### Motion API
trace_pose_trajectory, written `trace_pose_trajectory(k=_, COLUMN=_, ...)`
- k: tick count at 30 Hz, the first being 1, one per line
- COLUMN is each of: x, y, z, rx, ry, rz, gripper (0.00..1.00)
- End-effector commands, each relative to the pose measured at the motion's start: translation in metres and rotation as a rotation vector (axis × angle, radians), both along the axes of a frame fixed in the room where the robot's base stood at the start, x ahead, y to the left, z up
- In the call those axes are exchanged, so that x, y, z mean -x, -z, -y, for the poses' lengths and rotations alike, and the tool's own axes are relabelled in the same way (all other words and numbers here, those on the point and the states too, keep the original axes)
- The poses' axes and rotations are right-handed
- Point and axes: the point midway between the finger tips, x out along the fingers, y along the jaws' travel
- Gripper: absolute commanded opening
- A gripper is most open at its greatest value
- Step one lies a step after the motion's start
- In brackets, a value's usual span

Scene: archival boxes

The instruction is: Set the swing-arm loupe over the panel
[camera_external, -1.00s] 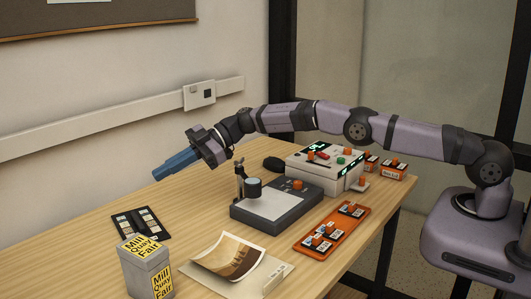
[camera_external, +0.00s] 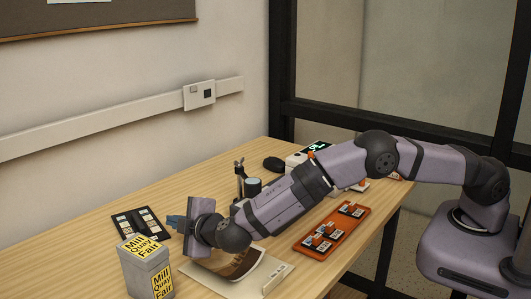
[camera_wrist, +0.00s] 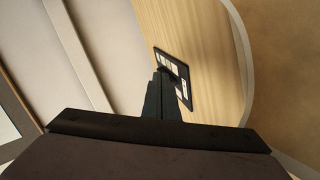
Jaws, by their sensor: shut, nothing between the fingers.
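The swing-arm loupe, a dark post with a pale-topped cylinder (camera_external: 252,187), stands behind my forearm in the external view. Most of the dark base and its pale panel is hidden by my arm there. My gripper (camera_external: 176,221) has blue fingers pointing left, in front and to the left of the loupe, apart from it. Its fingers are shut and empty. In the wrist view my gripper (camera_wrist: 165,80) shows dark fingers in front of a dark slide holder (camera_wrist: 182,90); the loupe is not in that view.
The slide holder (camera_external: 142,222) lies just left of my fingertips. A grey "Mill Quay Fair" box (camera_external: 147,267) stands at the front left. A curled photo (camera_external: 240,265) lies below my wrist. An orange tray (camera_external: 333,230) is to the right. A black mouse-like object (camera_external: 273,164) sits behind.

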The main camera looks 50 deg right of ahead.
Motion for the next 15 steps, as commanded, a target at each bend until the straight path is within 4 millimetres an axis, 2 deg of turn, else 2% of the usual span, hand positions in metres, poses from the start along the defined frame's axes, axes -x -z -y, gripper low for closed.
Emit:
trace_pose_trajectory(k=1, x=0.018, y=0.002, z=0.003, rx=0.055, ry=0.036, rz=0.012, gripper=0.0)
trace_pose_trajectory(k=9, x=0.107, y=-0.019, z=0.037, rx=0.351, ry=0.252, rz=0.1, gripper=0.0)
trace_pose_trajectory(k=12, x=0.131, y=-0.03, z=0.045, rx=0.427, ry=0.306, rz=0.126, gripper=0.0)
trace_pose_trajectory(k=15, x=0.148, y=-0.037, z=0.051, rx=0.476, ry=0.343, rz=0.143, gripper=0.0)
